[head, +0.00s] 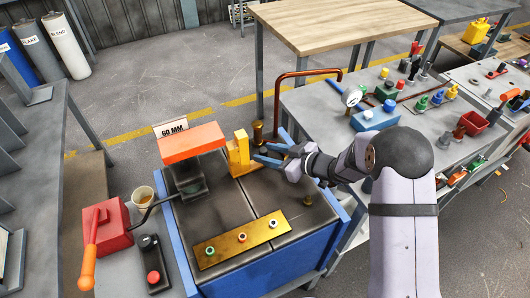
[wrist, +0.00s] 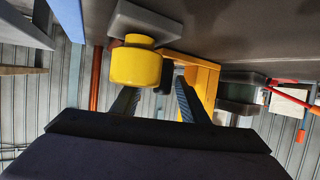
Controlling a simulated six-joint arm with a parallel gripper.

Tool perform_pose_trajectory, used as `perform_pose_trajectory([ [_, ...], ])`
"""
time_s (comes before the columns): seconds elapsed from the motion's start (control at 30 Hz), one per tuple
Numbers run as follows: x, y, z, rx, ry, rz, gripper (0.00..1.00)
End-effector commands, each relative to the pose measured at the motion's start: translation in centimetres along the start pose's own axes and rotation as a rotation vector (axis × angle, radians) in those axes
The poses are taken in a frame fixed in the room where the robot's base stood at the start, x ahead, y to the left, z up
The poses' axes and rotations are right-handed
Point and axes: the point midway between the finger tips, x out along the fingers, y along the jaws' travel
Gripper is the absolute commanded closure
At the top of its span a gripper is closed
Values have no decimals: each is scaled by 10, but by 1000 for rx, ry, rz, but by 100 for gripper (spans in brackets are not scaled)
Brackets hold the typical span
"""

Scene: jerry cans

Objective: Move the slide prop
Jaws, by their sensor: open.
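A yellow upright piece (head: 238,153), which I take to be the slide prop, stands on the dark top of the blue-sided bench, right of the orange block. In the wrist view it shows as a yellow round knob (wrist: 136,66) in front of a yellow-orange bracket (wrist: 203,78). My gripper (head: 268,147) is just right of it in the head view, with blue fingers pointing at it. In the wrist view the gripper (wrist: 158,94) is open, with the knob ahead near the left finger. Whether any finger touches it cannot be told.
An orange block (head: 192,142) with a "60 MM" sign stands left. A brass strip (head: 240,246) with several knobs lies in front. A red box (head: 101,226) with an orange-handled lever is at far left. A copper pipe (head: 300,75) rises behind my gripper. Cluttered tables stand right.

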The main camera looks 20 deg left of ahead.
Motion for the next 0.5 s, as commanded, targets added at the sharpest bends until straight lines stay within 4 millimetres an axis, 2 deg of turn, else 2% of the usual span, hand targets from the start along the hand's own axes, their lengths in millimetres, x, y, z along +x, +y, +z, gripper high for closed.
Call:
perform_pose_trajectory([
  [0.3, -44, 1, 0, -1, 0, 4, 60],
  [0.5, -58, 1, 0, -1, 0, 3, 60],
])
